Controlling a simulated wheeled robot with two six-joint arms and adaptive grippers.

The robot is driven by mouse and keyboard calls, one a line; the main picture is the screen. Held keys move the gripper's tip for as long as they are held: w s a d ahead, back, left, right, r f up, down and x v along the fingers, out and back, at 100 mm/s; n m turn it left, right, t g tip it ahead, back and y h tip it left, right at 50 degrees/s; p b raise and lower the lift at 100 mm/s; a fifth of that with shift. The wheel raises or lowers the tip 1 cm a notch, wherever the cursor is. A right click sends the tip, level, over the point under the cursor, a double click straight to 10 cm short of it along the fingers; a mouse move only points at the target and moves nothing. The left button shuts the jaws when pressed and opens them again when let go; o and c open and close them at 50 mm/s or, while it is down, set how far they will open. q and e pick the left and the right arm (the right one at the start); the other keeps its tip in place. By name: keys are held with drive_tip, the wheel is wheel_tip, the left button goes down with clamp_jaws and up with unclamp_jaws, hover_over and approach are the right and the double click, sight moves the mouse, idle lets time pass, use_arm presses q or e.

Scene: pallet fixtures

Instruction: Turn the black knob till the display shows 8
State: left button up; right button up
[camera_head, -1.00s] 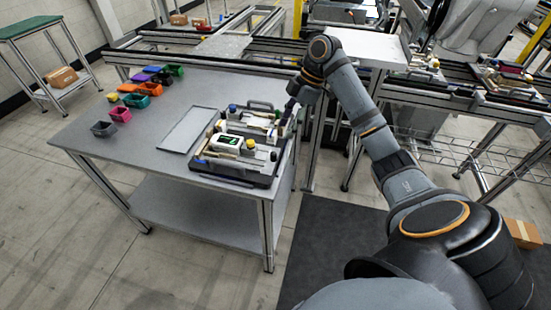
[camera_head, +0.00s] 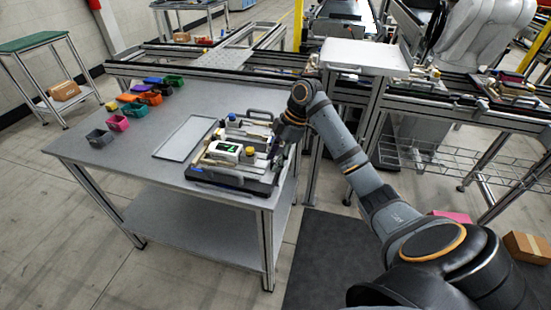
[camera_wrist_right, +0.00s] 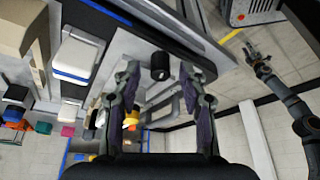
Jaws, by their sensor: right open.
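The fixture plate (camera_head: 228,176) lies at the right end of the grey table. On it is a white box with a lit green display (camera_head: 229,148); its digit is too small to read. The black knob (camera_wrist_right: 160,66) shows in the right wrist view, ahead of and between my right gripper's fingertips (camera_wrist_right: 160,80), with a gap on both sides. My right gripper (camera_head: 279,147) is open at the fixture's right side and hides the knob in the head view. An arm with a gripper (camera_wrist_right: 257,57) at the right of the wrist view may be my left; its jaw state is unclear.
A yellow knob (camera_head: 250,150) and a blue knob (camera_head: 232,117) stand on the fixture. A flat grey tray (camera_head: 185,138) lies left of it, and several coloured bins (camera_head: 117,123) stand farther left. The table's front left is clear.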

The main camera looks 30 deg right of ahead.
clamp_jaws()
drive_tip(key=shift+s+r+m+p, duration=0.15)
drive_tip(key=shift+m+p, duration=0.15)
drive_tip(key=shift+p, duration=0.4)
drive_tip(key=m+t+p, duration=0.1)
drive_tip(key=m+p, duration=0.2)
drive_tip(key=p, duration=0.2)
drive_tip(key=shift+r+m+h+p, duration=0.1)
drive_tip(key=shift+m+h+p, duration=0.2)
drive_tip(key=shift+m+p, duration=0.1)
drive_tip(key=shift+f+m+t+p, duration=0.2)
drive_tip(key=shift+m+t+p, duration=0.3)
drive_tip(key=shift+m+p, duration=0.4)
drive_tip(key=shift+h, duration=0.3)
drive_tip(key=shift+f, duration=0.1)
